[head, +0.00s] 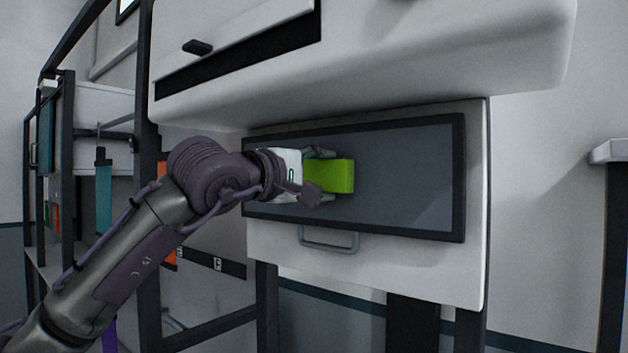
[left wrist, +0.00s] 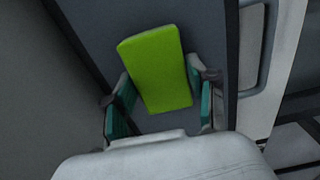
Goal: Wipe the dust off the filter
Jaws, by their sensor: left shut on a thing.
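The filter (head: 405,180) is a dark grey-blue rectangular panel in a black frame, set upright in a white cabinet front. It also shows in the left wrist view (left wrist: 95,25), behind the sponge. My left gripper (head: 322,180) is in front of the left part of the filter. It is shut on a bright green block, the sponge (head: 335,176), which also shows between the fingers in the left wrist view (left wrist: 158,68). The sponge is at or very near the filter surface; I cannot tell if it touches. My right gripper is not in view.
A grey handle (head: 328,244) sits below the filter frame. A white machine body (head: 400,70) overhangs above. A dark rack (head: 100,180) with hanging tools stands at the left. A pale ledge (head: 610,151) is at the far right.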

